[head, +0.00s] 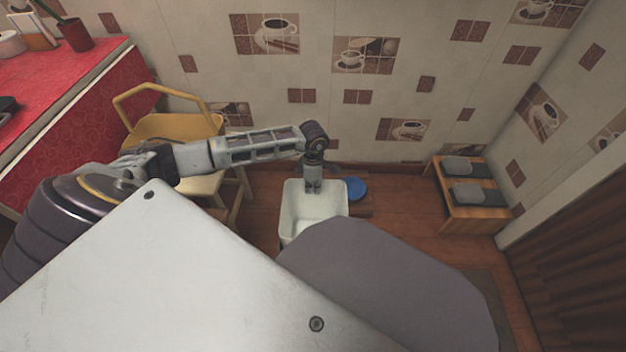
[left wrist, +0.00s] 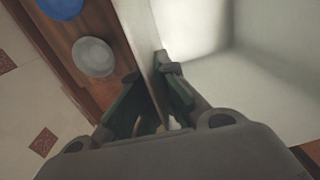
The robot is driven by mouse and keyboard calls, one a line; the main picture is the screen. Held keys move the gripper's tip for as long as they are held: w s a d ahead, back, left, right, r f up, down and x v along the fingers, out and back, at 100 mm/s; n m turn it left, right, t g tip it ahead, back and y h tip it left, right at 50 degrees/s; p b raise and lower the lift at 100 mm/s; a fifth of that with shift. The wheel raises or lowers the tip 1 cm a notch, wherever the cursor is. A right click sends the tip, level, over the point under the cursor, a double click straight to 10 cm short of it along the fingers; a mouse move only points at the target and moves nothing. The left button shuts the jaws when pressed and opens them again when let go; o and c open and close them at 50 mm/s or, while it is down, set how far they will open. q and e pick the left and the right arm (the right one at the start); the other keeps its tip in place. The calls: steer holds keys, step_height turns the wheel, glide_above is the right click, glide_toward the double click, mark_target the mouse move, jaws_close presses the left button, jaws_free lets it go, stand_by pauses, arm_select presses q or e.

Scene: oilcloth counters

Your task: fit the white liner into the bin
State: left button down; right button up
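The white liner (head: 300,215) is an open rectangular tub in the middle of the head view; my grey body hides its near part. My left gripper (head: 313,189) points down at its far wall. In the left wrist view, the fingers (left wrist: 150,75) are on either side of the liner's wall (left wrist: 210,25) and look closed on it, one inside and one outside. The liner looks empty and roughly upright. I cannot make out a separate bin. My right gripper is not in view.
A blue disc (head: 354,188) and a grey disc (left wrist: 93,57) lie beside the liner over brown wood. A yellow chair (head: 172,125) stands left, near the red-covered counter (head: 75,120). A low wooden rack (head: 470,215) stands right. The tiled wall is close behind.

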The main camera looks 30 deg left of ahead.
mark_target(313, 192)
arm_select(q)
steer(key=shift+f, duration=1.8)
steer(key=shift+s+d+f, duration=0.1)
steer(key=shift+s+f, duration=0.2)
steer(key=shift+f, duration=0.4)
steer(key=c, duration=1.6)
jaws_free()
steer(key=shift+d, duration=0.1)
steer(key=shift+o, duration=0.2)
steer(key=shift+w+f, duration=0.15)
steer(key=shift+f, duration=0.1)
steer(key=shift+r, duration=0.1)
steer(key=shift+w+a+r, duration=0.15)
steer(key=shift+a+r, duration=0.05)
steer(key=shift+r, duration=0.05)
